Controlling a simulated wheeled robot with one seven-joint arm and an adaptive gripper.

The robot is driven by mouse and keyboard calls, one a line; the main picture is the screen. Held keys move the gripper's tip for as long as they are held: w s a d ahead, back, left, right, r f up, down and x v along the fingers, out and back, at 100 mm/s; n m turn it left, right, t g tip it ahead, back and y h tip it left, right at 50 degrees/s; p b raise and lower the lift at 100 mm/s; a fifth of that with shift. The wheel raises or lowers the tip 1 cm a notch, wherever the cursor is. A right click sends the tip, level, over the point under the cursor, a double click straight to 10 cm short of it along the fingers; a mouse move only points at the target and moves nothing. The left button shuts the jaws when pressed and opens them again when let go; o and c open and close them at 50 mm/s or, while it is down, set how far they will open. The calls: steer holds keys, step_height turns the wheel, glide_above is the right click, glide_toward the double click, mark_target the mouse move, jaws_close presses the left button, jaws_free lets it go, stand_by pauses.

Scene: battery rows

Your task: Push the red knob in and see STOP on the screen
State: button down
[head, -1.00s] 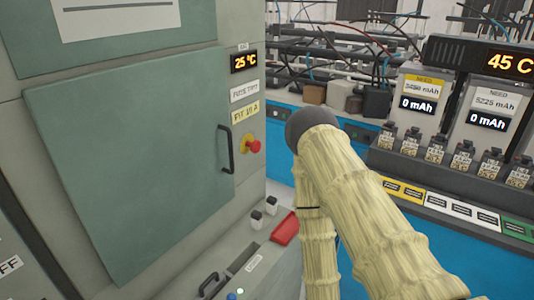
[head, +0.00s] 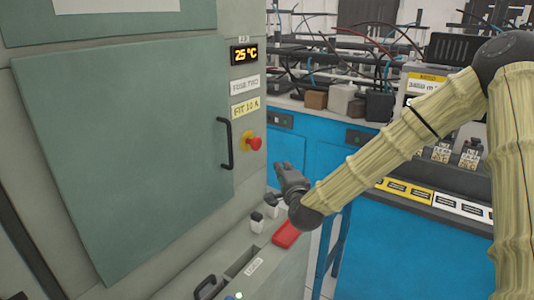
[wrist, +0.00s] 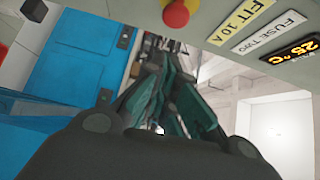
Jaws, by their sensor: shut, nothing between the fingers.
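The red knob (head: 254,143) sits on a yellow plate on the front of the grey-green cabinet, right of the black door handle. It also shows at the top edge of the wrist view (wrist: 177,12). The screen (head: 244,54) above it reads 25 °C in orange; it appears upside down in the wrist view (wrist: 292,49). My gripper (head: 280,172) is shut and empty, below and to the right of the knob and apart from it. In the wrist view my dark green fingers (wrist: 165,62) are close together, pointing past the cabinet face.
Labels reading FUSE TWO and FIT 10 A (head: 245,107) are between screen and knob. The black handle (head: 225,143) stands out left of the knob. A red block (head: 286,235) and small dark-topped pieces lie on the ledge below. A blue bench (head: 390,250) with battery gear stands right.

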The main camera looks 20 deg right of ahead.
mark_target(253, 143)
steer(key=shift+w+d+r, duration=0.15)
steer(key=shift+r, duration=0.3)
steer(key=w+a+p, duration=0.1)
steer(key=w+p, duration=0.3)
steer(key=w, duration=0.9)
steer(key=shift+a, duration=0.2)
